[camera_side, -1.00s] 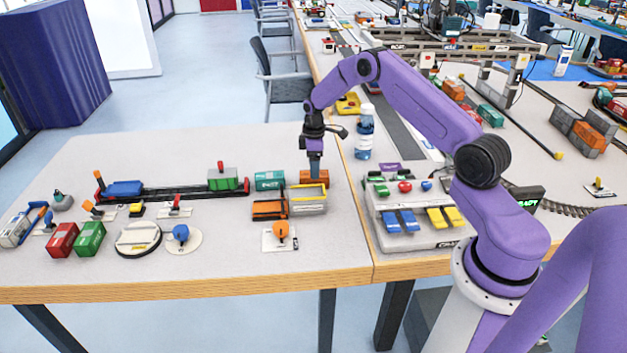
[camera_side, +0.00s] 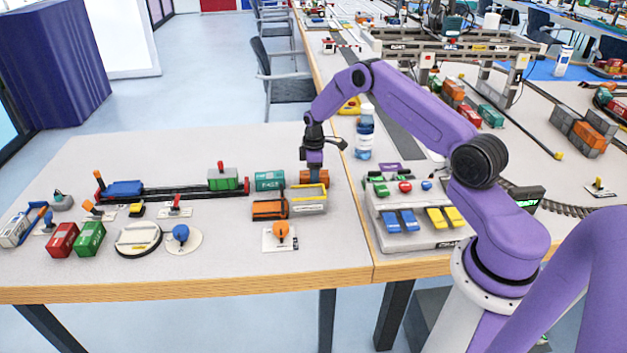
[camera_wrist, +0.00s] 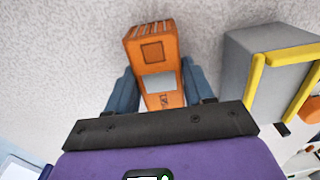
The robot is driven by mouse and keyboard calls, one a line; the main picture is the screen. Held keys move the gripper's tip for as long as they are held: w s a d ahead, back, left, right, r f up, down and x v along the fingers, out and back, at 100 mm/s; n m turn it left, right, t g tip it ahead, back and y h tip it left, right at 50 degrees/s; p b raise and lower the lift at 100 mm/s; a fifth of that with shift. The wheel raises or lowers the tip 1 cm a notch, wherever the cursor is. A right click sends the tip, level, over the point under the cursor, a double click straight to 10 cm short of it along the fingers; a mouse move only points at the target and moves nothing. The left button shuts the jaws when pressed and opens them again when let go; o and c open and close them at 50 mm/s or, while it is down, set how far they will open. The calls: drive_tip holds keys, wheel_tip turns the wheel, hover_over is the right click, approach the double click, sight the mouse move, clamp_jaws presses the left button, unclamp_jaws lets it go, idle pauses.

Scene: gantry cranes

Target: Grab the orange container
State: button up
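The orange container (camera_side: 309,176) stands on the near table, behind a grey container with yellow edging (camera_side: 309,201). My gripper (camera_side: 314,172) is lowered over the orange container, pointing down. In the wrist view the orange container (camera_wrist: 158,70) lies between the two blue fingers of my gripper (camera_wrist: 160,85), one finger along each long side. The fingers look open around it; any gap at its sides is very small, and contact is not clear. The lower ends of the fingers are partly hidden in the side view.
The grey container (camera_wrist: 268,75) is close to the right finger in the wrist view. A teal container (camera_side: 269,180) and another orange container (camera_side: 269,209) stand to the left. A bottle (camera_side: 364,135) and a control box (camera_side: 420,220) stand to the right.

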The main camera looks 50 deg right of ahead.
drive_tip(key=shift+r, duration=3.8)
